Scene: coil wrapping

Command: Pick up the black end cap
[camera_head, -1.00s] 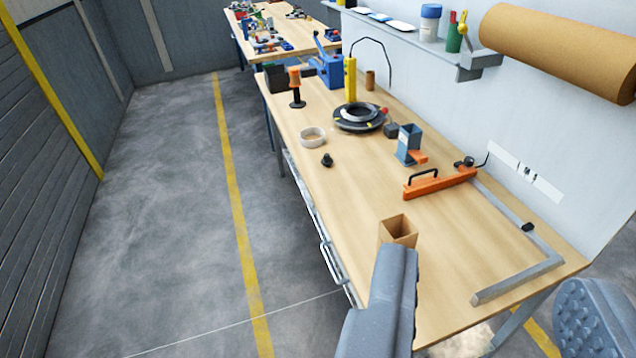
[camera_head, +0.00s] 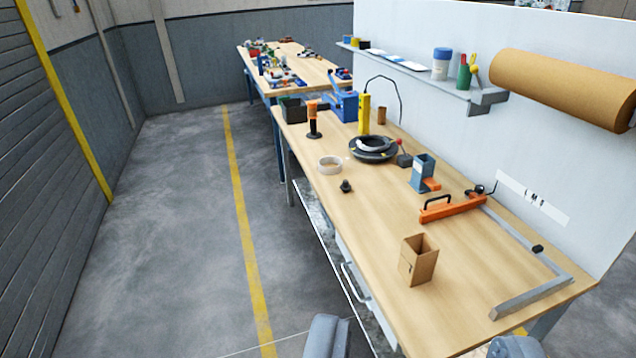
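A small black end cap (camera_head: 346,186) sits on the wooden workbench (camera_head: 375,215), near its left edge and in front of a pale tape roll (camera_head: 330,165). Nothing touches it. My gripper (camera_head: 420,345) shows only as two grey fingertips at the bottom of the view, one left of the bench's near end and one to the right. The fingertips are wide apart with nothing between them. My gripper is well short of the cap, on the near side.
An open cardboard box (camera_head: 418,262) stands on the near part of the bench. A coil (camera_head: 373,148), a blue-grey dispenser (camera_head: 422,172) and an orange-handled tool (camera_head: 452,207) lie beyond. A metal bar frame (camera_head: 530,298) lies at right. Floor left of the bench is clear.

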